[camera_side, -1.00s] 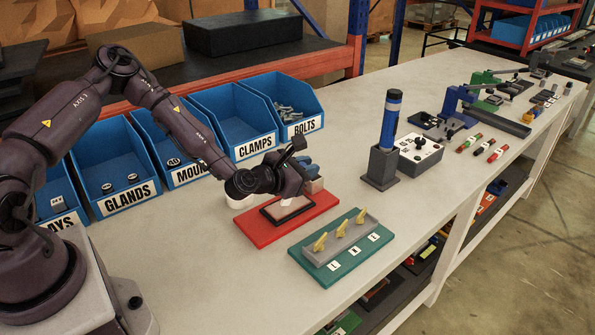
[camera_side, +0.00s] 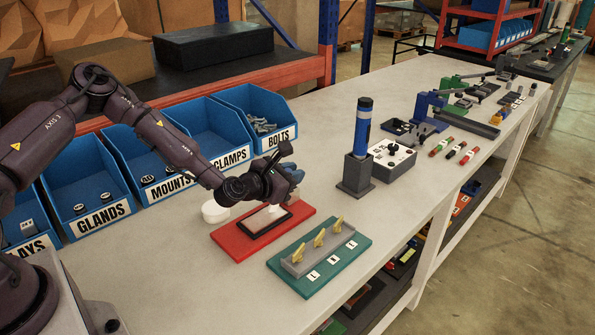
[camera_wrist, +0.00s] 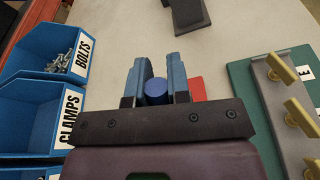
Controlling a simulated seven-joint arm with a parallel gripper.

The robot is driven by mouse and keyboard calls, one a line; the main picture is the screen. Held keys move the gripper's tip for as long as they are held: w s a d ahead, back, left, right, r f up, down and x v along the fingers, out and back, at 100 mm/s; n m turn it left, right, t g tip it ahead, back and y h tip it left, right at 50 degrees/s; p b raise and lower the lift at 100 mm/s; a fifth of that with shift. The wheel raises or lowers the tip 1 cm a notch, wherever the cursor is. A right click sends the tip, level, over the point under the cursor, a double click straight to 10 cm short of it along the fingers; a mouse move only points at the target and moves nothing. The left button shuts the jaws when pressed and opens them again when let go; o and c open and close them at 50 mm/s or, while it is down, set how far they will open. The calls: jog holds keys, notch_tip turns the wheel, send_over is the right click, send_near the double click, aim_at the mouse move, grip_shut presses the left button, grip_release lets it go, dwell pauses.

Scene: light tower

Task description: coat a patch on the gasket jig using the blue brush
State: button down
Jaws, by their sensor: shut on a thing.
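The gasket jig seems to be the red board (camera_side: 232,241) with a black-edged frame (camera_side: 262,226), flat on the bench in the side view. A corner of the red board shows beside my fingers in the wrist view (camera_wrist: 197,88). My gripper (camera_side: 287,178) is over the board's back part. In the wrist view my blue fingers (camera_wrist: 156,82) are shut around the blue brush, whose round handle end (camera_wrist: 156,92) shows between them. A pale spot under the gripper is at the frame; I cannot tell bristles from patch. The brush tip is hidden in the wrist view.
A white cup (camera_side: 215,211) stands left of the board. A green board with yellow clamps (camera_side: 320,247) lies in front of it. Blue labelled bins (camera_side: 205,130) line the back. A blue cylinder in a grey holder (camera_side: 355,174) stands to the right.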

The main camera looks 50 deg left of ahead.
jog(key=shift+s, duration=3.85)
notch_tip(320, 180, up, 8)
jog(key=shift+d, duration=0.1)
